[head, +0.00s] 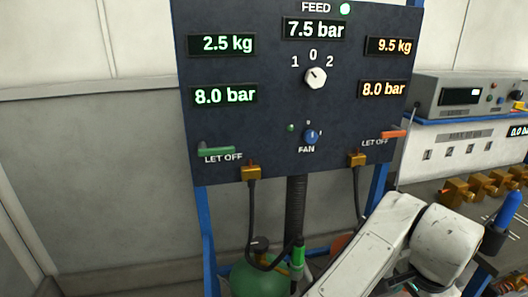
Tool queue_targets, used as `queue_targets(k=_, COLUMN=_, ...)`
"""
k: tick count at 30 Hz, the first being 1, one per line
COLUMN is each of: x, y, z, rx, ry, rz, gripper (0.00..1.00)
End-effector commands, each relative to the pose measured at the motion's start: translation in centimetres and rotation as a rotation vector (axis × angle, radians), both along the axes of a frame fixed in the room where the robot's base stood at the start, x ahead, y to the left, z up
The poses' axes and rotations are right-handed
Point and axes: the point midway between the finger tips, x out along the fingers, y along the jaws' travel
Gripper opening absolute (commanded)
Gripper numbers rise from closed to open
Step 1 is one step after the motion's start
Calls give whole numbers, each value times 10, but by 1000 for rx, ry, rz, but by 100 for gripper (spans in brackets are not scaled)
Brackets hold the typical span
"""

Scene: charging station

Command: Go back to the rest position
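My white arm (375,245) reaches into the lower right of the head view, bent at a rounded joint. My gripper is not in view, so its state and anything in it are hidden. No mark for a rest position shows. A dark charging panel (270,125) stands behind the arm on a blue frame. Its selector knob (316,78) points up and left, towards 1. The feed display (315,29) reads 7.5 bar beside a lit green lamp. The left displays read 2.5 kg and 8.0 bar, the right ones 9.5 kg and 8.0 bar.
Two dark hoses hang from brass fittings (251,173) under the panel. A green cylinder (250,281) with a green connector (297,257) stands below. At right are a bench with brass parts (480,185), a grey instrument (470,93) and a blue-topped item (508,210) close to my arm.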

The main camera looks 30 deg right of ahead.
Motion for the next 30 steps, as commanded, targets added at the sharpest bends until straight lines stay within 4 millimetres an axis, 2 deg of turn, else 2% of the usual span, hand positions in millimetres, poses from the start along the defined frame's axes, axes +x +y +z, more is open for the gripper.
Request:
queue_targets(k=5, x=3, y=-30, z=12, rx=-134, ry=-5, rz=89, gripper=76)
queue_targets(k=10, x=11, y=-59, z=27, rx=-300, ry=10, rz=256, gripper=76)
queue_targets(k=13, x=20, y=-68, z=30, rx=-393, ry=36, rz=402, gripper=76)
queue_targets(k=16, x=29, y=-68, z=24, rx=-456, ry=69, rz=561, gripper=76)
queue_targets(k=20, x=36, y=-55, z=2, rx=-490, ry=123, rz=782, gripper=76)
queue_targets(k=23, x=35, y=-37, z=-25, rx=-478, ry=162, rz=958, gripper=76)
queue_targets(k=26, x=27, y=-11, z=-60, rx=-430, ry=196, rz=1136, gripper=76)
queue_targets(k=30, x=0, y=39, z=-115, rx=-305, ry=222, rz=1375, gripper=76)
